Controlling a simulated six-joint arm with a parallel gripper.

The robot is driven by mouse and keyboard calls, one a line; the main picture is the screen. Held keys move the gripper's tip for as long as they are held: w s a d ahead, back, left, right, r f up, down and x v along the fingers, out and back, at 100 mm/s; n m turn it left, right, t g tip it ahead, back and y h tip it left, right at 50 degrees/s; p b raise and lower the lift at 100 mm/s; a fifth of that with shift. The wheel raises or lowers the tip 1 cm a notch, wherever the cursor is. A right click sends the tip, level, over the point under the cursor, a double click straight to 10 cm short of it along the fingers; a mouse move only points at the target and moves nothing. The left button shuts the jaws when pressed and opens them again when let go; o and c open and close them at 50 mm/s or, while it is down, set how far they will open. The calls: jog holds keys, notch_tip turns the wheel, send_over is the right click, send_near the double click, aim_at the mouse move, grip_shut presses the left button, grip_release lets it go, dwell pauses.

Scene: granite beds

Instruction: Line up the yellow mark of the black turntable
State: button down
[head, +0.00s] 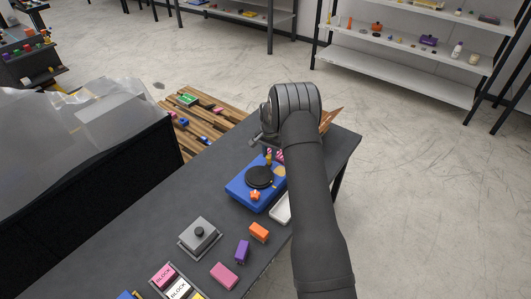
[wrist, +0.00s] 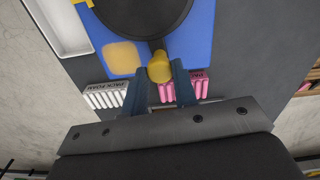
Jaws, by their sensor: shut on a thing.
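The turntable has a blue base (head: 240,190) and a round black disc (head: 259,177). In the wrist view the disc (wrist: 145,12) is cut off by the top edge, beside a tan patch (wrist: 123,55) on the base. A yellow knob (wrist: 159,68) stands at the disc's rim. My gripper (wrist: 160,72) is shut on this knob, one finger on each side. In the head view the knob (head: 268,158) shows just below my wrist. A small yellow piece (wrist: 86,3) shows at the base's left edge. I cannot make out which yellow part is the mark.
Pink-striped (wrist: 188,90) and white-striped (wrist: 103,97) packs lie beside the base. A white tray (head: 281,209) is on its other side. A grey box with a black knob (head: 199,236) and orange (head: 259,232), purple (head: 242,251) and pink (head: 224,276) blocks lie nearer on the dark table.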

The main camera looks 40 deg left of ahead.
jog(key=shift+d+m, duration=0.4)
jog(key=shift+m, duration=0.2)
jog(key=c, duration=1.1)
grip_release()
jog(key=shift+c, duration=0.2)
notch_tip(320, 180, up, 17)
jog(key=shift+r, duration=0.2)
